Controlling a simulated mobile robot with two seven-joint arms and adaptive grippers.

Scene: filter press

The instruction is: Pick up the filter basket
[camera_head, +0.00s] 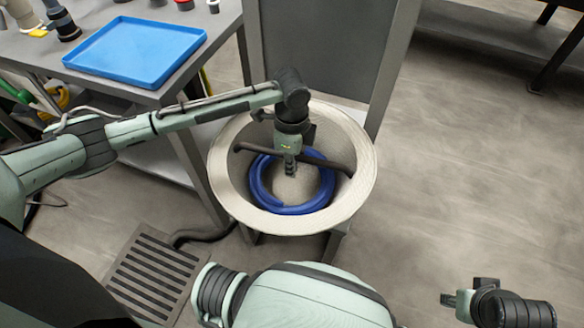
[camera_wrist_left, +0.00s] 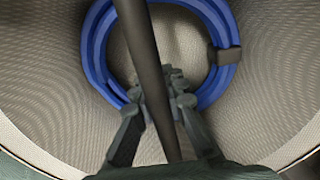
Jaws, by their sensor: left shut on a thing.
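The filter basket (camera_head: 222,170) is a wide, pale mesh cone with a dark bar handle (camera_head: 335,163) across it. It sits on a low metal frame beside the bench, and its mesh wall (camera_wrist_left: 270,90) fills the left wrist view. My left gripper (camera_head: 290,168) points down into the basket. In the left wrist view, my left gripper (camera_wrist_left: 162,92) has its fingers around the bar (camera_wrist_left: 143,50) and is shut on it. My right gripper (camera_head: 452,301) hangs at the lower right, away from the basket; its finger opening is unclear.
A blue coiled hose (camera_head: 262,190) lies inside the basket, below the bar; a dark clip (camera_wrist_left: 228,56) is on it. A bench with a blue tray (camera_head: 135,50) stands at the left. A grey upright panel (camera_head: 325,45) is behind. A floor grate (camera_head: 155,275) is in front. The right floor is clear.

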